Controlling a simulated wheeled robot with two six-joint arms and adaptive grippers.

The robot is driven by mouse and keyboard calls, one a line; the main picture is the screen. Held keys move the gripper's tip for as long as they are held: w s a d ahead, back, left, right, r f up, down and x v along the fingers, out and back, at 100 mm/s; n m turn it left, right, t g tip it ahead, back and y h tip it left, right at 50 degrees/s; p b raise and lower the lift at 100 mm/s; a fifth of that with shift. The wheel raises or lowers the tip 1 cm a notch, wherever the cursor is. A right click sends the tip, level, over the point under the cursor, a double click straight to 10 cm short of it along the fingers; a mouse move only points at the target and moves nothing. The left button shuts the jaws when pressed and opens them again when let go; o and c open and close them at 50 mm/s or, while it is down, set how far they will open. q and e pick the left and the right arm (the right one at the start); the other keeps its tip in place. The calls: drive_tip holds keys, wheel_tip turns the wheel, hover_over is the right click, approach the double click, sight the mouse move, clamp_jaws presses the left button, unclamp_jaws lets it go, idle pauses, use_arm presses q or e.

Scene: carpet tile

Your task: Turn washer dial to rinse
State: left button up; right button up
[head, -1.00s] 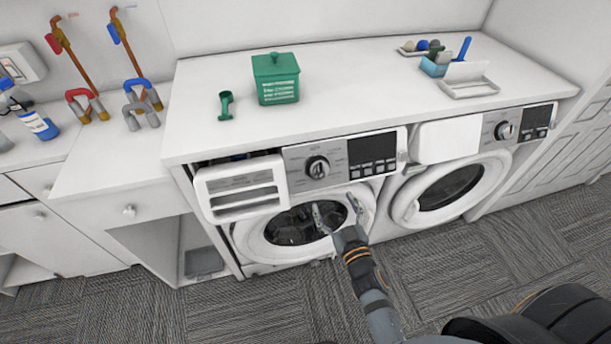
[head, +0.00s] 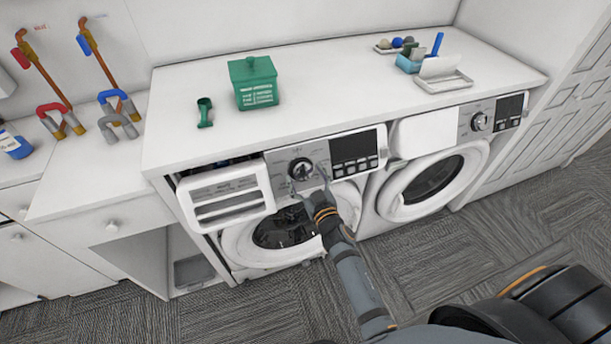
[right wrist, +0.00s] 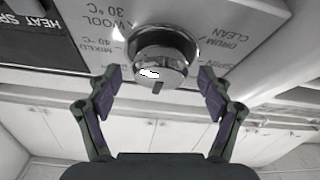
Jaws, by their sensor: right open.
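The washer dial (head: 300,168) is a round chrome knob on the left washer's control panel (head: 325,155). In the right wrist view the dial (right wrist: 162,58) sits just beyond and between my fingertips, with a dark mark on its lower edge. Labels such as WOOL, MIXED, SPIN and DRUM CLEAN ring it; I cannot read a rinse label. My right gripper (head: 310,184) is open and empty, right below the dial in the head view. In the right wrist view its two fingers (right wrist: 162,88) stand apart, one on each side. My left gripper is out of view.
The left washer's detergent drawer (head: 228,197) sticks out left of the dial. Its round door (head: 283,228) is below. A second washer (head: 433,185) stands to the right. A green box (head: 253,84) and green scoop (head: 204,112) are on the countertop (head: 320,92).

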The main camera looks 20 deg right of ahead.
drive_tip(key=c, duration=1.1)
drive_tip(key=shift+r+n+p, duration=0.15)
drive_tip(key=shift+n+p, duration=0.35)
drive_tip(key=shift+p, duration=0.2)
drive_tip(key=shift+c, duration=0.2)
drive_tip(key=n+y+p, duration=0.1)
drive_tip(key=n+p, duration=0.1)
drive_tip(key=n+g+y+p, duration=0.1)
drive_tip(key=n+p, duration=0.2)
drive_tip(key=n+y+p, duration=0.2)
drive_tip(key=p, duration=0.1)
drive_tip(key=shift+d+r+n+g, duration=0.15)
drive_tip(key=shift+d+n+g, duration=0.15)
drive_tip(key=shift+g, duration=0.1)
drive_tip(key=shift+n+g+y+p, duration=0.5)
drive_tip(key=shift+n+p, duration=0.85)
drive_tip(key=shift+n, duration=0.05)
drive_tip(key=shift+f, duration=0.2)
drive_tip(key=o, duration=1.1)
drive_tip(key=shift+o, duration=0.2)
